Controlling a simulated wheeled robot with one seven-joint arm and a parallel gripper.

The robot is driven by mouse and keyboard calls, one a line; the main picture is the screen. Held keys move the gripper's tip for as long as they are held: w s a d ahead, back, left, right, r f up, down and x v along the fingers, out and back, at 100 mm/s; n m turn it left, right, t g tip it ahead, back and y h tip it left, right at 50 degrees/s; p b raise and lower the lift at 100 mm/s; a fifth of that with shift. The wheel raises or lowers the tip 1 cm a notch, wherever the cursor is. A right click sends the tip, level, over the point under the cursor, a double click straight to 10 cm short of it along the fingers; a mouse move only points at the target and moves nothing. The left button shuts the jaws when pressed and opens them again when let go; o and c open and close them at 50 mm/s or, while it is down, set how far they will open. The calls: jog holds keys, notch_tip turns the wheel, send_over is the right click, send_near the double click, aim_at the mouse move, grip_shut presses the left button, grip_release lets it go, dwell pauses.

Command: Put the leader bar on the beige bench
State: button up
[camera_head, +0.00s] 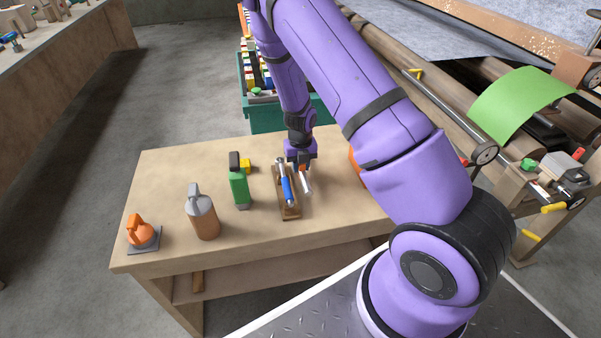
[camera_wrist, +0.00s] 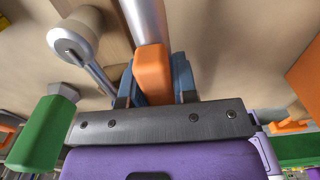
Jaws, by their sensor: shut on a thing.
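My gripper (camera_head: 302,168) points down over the beige bench (camera_head: 165,180). It is shut on a piece with an orange block end (camera_wrist: 153,72) and a silver cylinder (camera_wrist: 146,20), which also shows in the head view (camera_head: 306,186). I cannot tell for certain whether this piece is the leader bar. It is just beside a blue-handled tool (camera_head: 287,191) lying on a small brown wooden tray (camera_head: 292,215). I cannot tell whether the held piece touches the bench.
On the bench stand a green bottle-like thing (camera_head: 239,189), a brown canister with a grey top (camera_head: 205,217) and an orange tool (camera_head: 140,232). A teal crate (camera_head: 280,118) stands behind. A roller machine with green cloth (camera_head: 518,105) is right.

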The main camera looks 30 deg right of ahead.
aim_at(300, 172)
jog(key=shift+f, duration=1.7)
jog(key=o, duration=0.7)
jog(key=shift+f, duration=0.15)
jog(key=shift+c, duration=0.2)
